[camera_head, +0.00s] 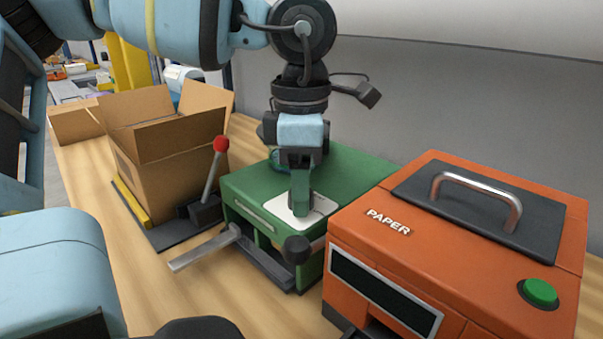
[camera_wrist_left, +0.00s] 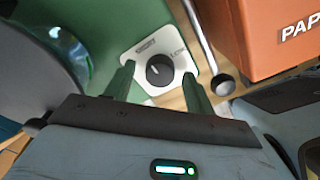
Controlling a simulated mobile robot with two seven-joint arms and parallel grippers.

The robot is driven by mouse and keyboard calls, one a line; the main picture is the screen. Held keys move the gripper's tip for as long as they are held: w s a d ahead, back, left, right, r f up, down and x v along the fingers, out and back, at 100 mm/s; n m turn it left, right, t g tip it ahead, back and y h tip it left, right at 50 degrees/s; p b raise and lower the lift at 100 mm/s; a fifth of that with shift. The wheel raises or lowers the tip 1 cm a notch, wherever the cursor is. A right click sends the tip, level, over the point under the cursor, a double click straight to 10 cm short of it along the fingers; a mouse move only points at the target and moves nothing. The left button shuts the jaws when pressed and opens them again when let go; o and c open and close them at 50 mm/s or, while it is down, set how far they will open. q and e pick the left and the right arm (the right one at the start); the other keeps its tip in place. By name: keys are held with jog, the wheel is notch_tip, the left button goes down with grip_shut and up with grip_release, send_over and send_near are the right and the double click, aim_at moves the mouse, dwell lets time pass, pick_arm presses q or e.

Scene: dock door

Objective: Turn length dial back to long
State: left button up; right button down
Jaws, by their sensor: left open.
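The length dial (camera_wrist_left: 160,70) is a round black knob with a light pointer mark. It sits on a white plate (camera_wrist_left: 143,52) with small lettering, on top of the green machine (camera_head: 345,172). In the head view the white plate (camera_head: 318,207) shows, but my gripper hides the knob. My left gripper (camera_head: 300,205) points down over the plate. In the left wrist view its fingers (camera_wrist_left: 158,72) are open, one on each side of the knob; I cannot tell whether they touch it. My right gripper is not seen.
An orange PAPER machine (camera_head: 400,262) with a metal handle and green button (camera_head: 540,292) stands close on the right. A black-ball lever (camera_head: 297,249) is at the green machine's front. A red-knobbed lever (camera_head: 213,165) and an open cardboard box (camera_head: 170,155) stand left.

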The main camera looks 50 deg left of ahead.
pick_arm(q)
jog(key=c, duration=1)
jog(key=m, duration=0.7)
jog(key=shift+m+p, duration=0.3)
jog(key=shift+p, duration=0.05)
jog(key=m, duration=0.4)
jog(key=shift+m+p, duration=0.35)
jog(key=shift+m, duration=1.75)
